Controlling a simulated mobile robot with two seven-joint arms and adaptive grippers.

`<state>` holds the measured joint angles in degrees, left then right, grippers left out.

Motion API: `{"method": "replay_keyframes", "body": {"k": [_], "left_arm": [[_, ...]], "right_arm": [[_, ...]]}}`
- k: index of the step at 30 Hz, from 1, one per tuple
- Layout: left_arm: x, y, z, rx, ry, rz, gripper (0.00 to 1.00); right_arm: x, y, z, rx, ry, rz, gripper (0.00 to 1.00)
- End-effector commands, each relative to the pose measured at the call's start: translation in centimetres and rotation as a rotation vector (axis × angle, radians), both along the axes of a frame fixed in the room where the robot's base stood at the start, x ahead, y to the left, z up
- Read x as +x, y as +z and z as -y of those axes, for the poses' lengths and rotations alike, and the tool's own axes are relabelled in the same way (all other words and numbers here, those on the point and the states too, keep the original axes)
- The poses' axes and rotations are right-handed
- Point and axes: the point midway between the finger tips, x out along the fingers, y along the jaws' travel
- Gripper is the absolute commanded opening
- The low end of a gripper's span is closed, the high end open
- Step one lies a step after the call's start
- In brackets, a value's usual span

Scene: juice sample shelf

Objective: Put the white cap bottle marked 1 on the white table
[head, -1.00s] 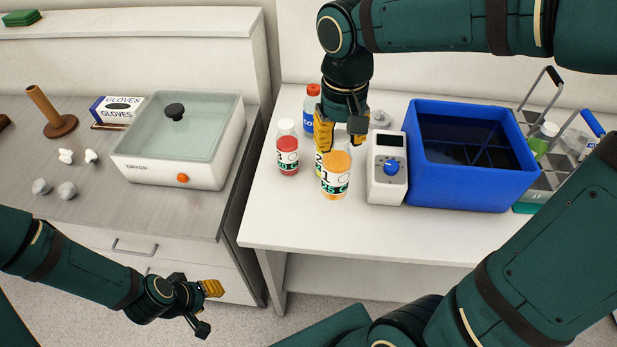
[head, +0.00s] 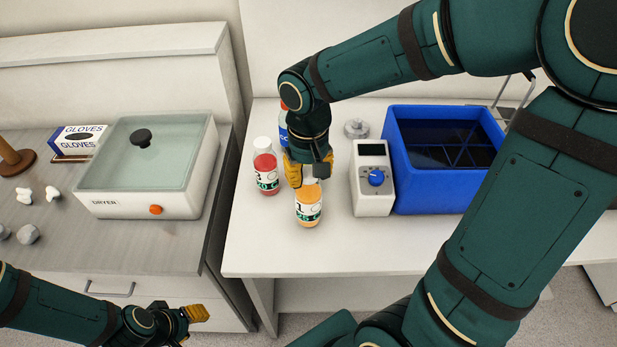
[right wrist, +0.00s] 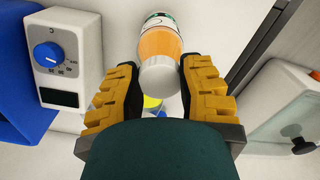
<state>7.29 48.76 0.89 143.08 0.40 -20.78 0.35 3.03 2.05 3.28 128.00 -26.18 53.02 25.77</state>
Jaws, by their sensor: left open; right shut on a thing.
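The white cap bottle (head: 308,208) holds orange juice and has a white, black and green label. It is upright over the white table (head: 262,247), near its front left; I cannot tell whether its base touches. My right gripper (head: 308,172) is shut on its upper end. In the right wrist view the bottle's white cap (right wrist: 160,75) lies between the yellow fingers. The label's mark is hard to read now. My left gripper (head: 190,318) is open and empty, low in front of the grey counter's drawers.
A red juice bottle (head: 266,172) stands just left, with a red-capped bottle (head: 283,128) behind. A yellow item (right wrist: 152,102) shows past the cap. A grey device (head: 373,190) and blue bin (head: 448,185) stand right. The table's front left is clear.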

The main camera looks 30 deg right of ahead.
Motion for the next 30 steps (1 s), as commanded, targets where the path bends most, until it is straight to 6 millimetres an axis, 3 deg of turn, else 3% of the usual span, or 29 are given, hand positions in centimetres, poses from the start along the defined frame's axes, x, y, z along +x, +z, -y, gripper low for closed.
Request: {"method": "replay_keyframes", "body": {"k": [3,15,16,17,30], "left_arm": [[-0.08,-0.28,0.02,0.000,-0.002,-0.002,0.42],[-0.15,-0.56,0.03,0.000,-0.002,-0.003,0.42],[-0.16,-0.48,0.03,0.000,-0.002,-0.003,0.42],[-0.15,-0.45,0.03,0.000,-0.002,-0.003,0.42],[-0.03,-0.03,0.01,0.000,0.000,-0.001,0.42]], "right_arm": [[0.01,-1.03,0.03,0.000,0.000,0.001,0.00],[0.02,-1.42,0.02,0.000,0.000,0.002,0.00],[-0.01,-1.36,0.03,0.000,0.000,0.001,0.51],[-0.01,-1.33,0.03,0.000,0.000,0.001,0.60],[0.05,-0.54,0.02,0.000,0.000,0.003,0.60]]}}
